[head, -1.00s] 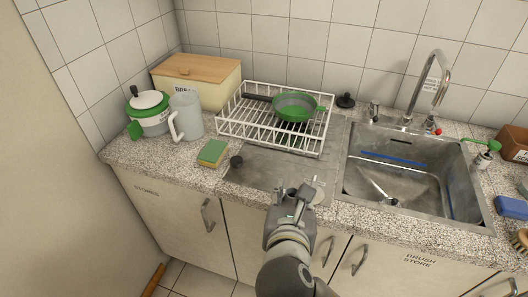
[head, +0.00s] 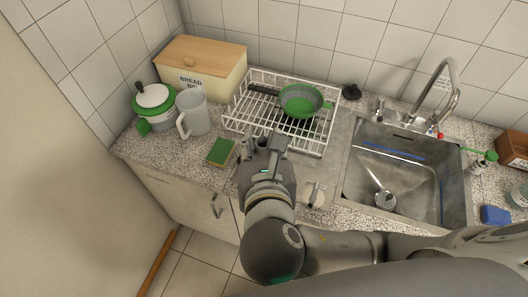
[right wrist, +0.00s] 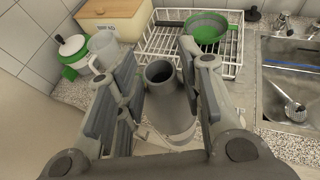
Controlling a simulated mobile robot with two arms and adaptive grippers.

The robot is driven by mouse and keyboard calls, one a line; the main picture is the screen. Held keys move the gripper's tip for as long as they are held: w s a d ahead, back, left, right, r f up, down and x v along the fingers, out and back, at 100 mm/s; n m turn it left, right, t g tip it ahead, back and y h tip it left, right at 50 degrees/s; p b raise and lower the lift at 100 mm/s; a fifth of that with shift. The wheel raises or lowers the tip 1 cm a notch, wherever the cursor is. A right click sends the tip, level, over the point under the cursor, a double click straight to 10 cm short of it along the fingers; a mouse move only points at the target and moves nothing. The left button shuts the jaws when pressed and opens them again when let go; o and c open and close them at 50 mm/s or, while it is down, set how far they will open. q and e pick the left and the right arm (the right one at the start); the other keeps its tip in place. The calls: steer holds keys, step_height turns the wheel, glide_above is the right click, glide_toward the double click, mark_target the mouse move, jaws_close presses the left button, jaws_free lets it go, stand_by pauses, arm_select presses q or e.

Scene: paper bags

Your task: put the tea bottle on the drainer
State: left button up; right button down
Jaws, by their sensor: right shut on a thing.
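My right gripper (head: 263,143) is over the front of the steel drainboard, just in front of the drainer. In the right wrist view its fingers (right wrist: 160,62) are shut on a dark grey cylinder with a round, dark top, which I take as the tea bottle (right wrist: 168,103). The bottle is upright; I cannot tell whether its base touches the drainboard. In the head view the gripper mostly hides it. The drainer (head: 236,122) is a white wire rack behind the gripper, with a green and grey pan (head: 301,101) in it. My left gripper is not in view.
A green and yellow sponge (head: 221,151), a grey jug (head: 194,113), a white and green pot (head: 153,101) and a bread bin (head: 203,68) stand left of the drainer. The sink (head: 405,175) is to the right. The rack's front left shows bare wires.

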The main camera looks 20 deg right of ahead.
steer(key=w+d+f+b, duration=0.4)
steer(key=w+d+f, duration=0.3)
steer(key=w+f, duration=0.5)
steer(key=shift+f+b, duration=0.3)
steer(key=shift+b, duration=0.1)
steer(key=c, duration=0.9)
jaws_free()
steer(key=shift+s+f, duration=0.1)
steer(key=shift+c, duration=0.2)
steer(key=p+v, duration=0.1)
steer(key=v, duration=1.1)
